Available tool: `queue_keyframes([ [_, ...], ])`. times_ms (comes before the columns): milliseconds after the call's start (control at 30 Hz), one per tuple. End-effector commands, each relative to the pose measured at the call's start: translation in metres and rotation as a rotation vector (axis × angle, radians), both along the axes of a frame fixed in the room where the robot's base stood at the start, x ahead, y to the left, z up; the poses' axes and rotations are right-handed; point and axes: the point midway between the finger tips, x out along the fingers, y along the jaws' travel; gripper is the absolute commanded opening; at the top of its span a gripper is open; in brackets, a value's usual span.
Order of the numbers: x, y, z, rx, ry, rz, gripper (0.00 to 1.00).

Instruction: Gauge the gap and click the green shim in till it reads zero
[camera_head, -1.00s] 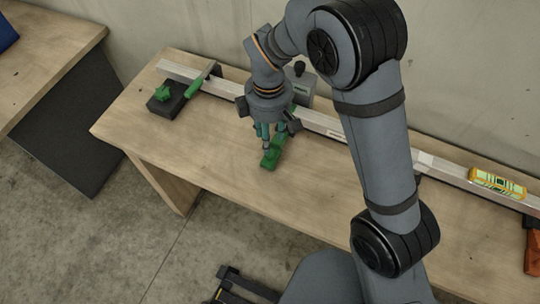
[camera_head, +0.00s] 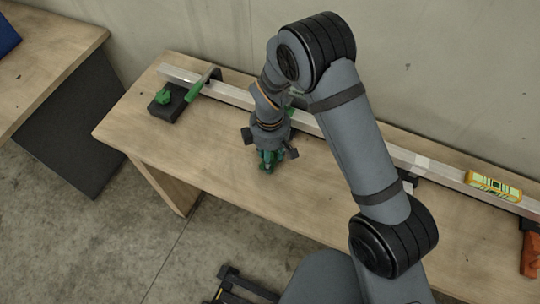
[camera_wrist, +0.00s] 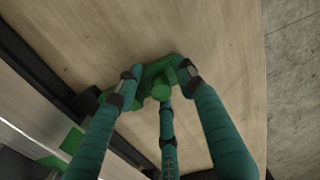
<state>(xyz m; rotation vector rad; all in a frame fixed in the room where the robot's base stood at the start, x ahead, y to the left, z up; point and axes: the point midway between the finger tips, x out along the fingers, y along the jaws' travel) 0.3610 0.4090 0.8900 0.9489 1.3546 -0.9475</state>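The green shim (camera_head: 269,169) lies on the bench, mostly hidden under my gripper in the head view. In the wrist view the shim (camera_wrist: 154,74) shows a round knob standing up from it. My gripper (camera_head: 266,163) points down over it. In the wrist view its three teal fingers (camera_wrist: 160,84) are spread around the shim, with the knob between them; whether the fingertips touch it is not clear. The long aluminium beam (camera_head: 320,128) runs along the back of the bench. A grey device with green on it (camera_head: 299,101) stands by the beam, mostly hidden behind my arm; no reading is legible.
A black block with a green top (camera_head: 163,98) and a green-handled clamp (camera_head: 198,86) are at the bench's left end. A yellow level (camera_head: 493,186) lies on the beam at right, with an orange-handled clamp (camera_head: 530,254) beyond. The bench's front middle is clear.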

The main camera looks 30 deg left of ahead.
Motion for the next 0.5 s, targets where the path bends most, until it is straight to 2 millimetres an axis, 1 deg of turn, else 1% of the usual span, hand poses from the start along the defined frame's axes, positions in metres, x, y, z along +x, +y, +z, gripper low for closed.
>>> queue_keyframes([
  [67,0.0002,-0.0002,0.0001,0.000,0.000,0.000,0.35],
  [500,0.0001,-0.0005,0.0002,-0.001,0.001,0.000,0.10],
])
